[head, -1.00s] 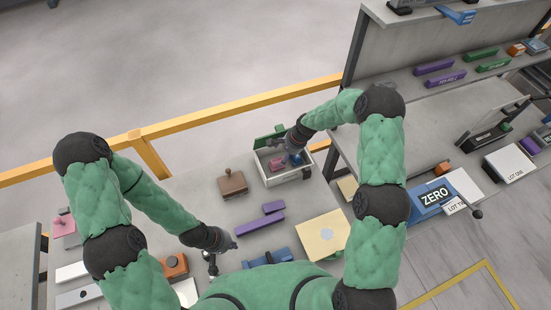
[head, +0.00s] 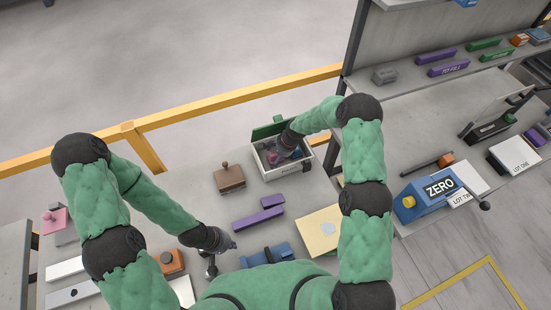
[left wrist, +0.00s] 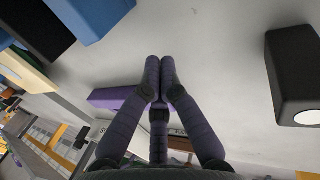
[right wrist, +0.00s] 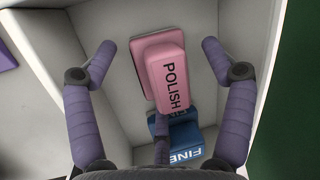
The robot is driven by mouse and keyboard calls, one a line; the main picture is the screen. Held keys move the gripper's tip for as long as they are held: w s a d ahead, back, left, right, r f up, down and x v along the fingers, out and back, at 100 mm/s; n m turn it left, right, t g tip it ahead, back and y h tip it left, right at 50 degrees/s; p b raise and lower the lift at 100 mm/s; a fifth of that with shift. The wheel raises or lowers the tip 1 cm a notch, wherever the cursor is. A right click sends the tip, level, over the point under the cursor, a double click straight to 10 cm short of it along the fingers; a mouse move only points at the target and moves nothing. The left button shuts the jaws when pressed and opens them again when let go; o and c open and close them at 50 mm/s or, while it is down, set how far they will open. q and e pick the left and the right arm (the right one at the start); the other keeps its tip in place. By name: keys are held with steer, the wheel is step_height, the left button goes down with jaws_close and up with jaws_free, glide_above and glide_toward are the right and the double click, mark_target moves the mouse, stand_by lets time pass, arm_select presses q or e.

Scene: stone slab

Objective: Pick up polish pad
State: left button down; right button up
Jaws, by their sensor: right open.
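The pink polish pad (right wrist: 165,75), lettered POLISH, lies inside a white open box (head: 288,172). In the head view my right gripper (head: 284,153) reaches down into this box and hides much of its inside. In the right wrist view my right gripper (right wrist: 157,48) is open, with one finger on each side of the pad and gaps between. A blue pad (right wrist: 190,145) lettered FINE lies near the pink one, partly hidden by a finger.
The box has walls close around my right fingers and a green lid (head: 268,129) raised behind. A brown block with a knob (head: 229,178), purple bars (head: 259,220) and a cream plate (head: 319,231) lie on the bench. A blue ZERO unit (head: 432,193) stands to the right.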

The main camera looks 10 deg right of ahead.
steer(key=shift+r, duration=0.1)
steer(key=c, duration=1.3)
steer(key=shift+s, duration=0.1)
steer(key=shift+c, duration=0.2)
